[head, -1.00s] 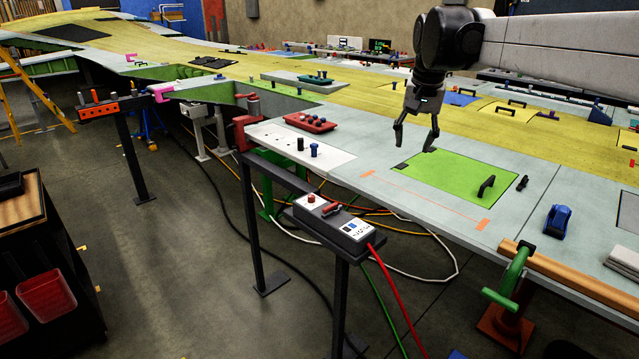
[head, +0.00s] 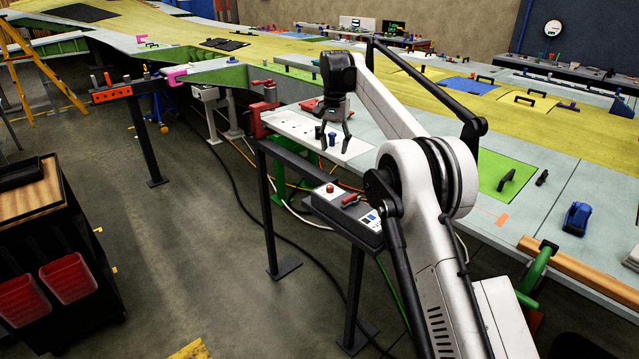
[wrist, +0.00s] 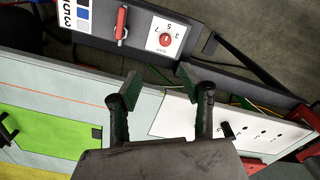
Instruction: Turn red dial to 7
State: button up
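In the head view the dial (head: 330,188) sits at the box's far left end, beside a red lever (head: 350,199). My gripper (head: 335,145) is open and empty, pointing down over the table edge by the white panel, above and apart from the dial. In the wrist view its fingers (wrist: 158,83) are spread below the dial.
The red lever (wrist: 121,25) stands next to the dial. A green panel (head: 505,175) lies to the right. Cables hang below the box.

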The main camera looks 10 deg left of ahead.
aim_at(330, 186)
jog(key=f, duration=0.5)
jog(key=f+p, duration=0.1)
jog(key=f, duration=0.4)
jog(key=a+f, duration=0.1)
jog(key=f, duration=0.4)
jog(key=shift+w+p, duration=0.1)
jog(key=shift+p, duration=0.2)
grip_shut()
